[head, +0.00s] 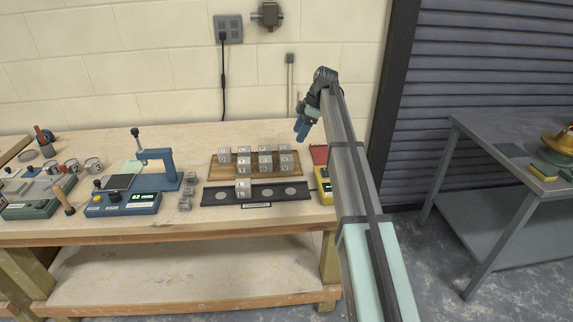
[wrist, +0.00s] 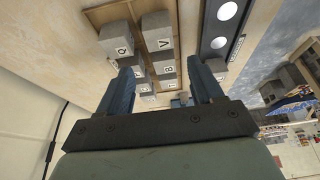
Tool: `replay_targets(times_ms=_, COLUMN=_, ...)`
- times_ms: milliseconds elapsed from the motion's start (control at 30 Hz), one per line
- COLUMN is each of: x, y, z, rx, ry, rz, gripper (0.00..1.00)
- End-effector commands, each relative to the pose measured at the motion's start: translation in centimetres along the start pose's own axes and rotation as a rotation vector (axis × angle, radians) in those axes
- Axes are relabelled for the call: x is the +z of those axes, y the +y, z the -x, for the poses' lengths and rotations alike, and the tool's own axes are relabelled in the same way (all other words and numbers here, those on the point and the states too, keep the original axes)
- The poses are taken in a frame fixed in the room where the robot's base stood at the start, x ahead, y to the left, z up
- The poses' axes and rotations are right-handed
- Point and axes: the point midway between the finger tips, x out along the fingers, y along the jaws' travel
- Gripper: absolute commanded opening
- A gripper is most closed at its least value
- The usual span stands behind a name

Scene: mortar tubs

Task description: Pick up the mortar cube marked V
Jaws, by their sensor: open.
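The cube marked V (wrist: 165,44) is a grey block with a dark letter on a pale face. In the wrist view it lies at the top of the row nearer the dark strip, ahead of the fingertips. In the head view it appears to be the right-end cube of the front row (head: 287,167), where its letter is too small to read. My gripper (wrist: 163,72) is open and empty, with its fingers apart and the cubes in view between and beyond them. In the head view my gripper (head: 301,132) is raised above the bench, to the right of the cubes and apart from them.
A cube marked Q (wrist: 122,50) stands beside V, and one marked B (wrist: 169,86) is in V's row. The wooden board (head: 216,172) carries several cubes. A dark strip (head: 216,197) with pale discs lies in front. A yellow device (head: 325,187) stands close on the right.

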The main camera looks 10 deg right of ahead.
Motion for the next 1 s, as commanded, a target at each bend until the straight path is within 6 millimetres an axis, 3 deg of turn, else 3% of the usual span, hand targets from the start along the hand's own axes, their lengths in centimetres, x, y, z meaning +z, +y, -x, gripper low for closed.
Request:
replay_targets(times_ms=433, x=-0.1, y=-0.1, z=-6.8, rx=-0.002, ry=0.000, rz=0.001, gripper=0.66)
replay_targets(times_ms=767, x=-0.1, y=0.0, z=-8.9, rx=-0.001, ry=0.000, rz=0.001, gripper=0.66)
replay_targets(times_ms=1000, x=0.1, y=0.1, z=-11.9, rx=-0.002, ry=0.000, rz=0.001, gripper=0.66)
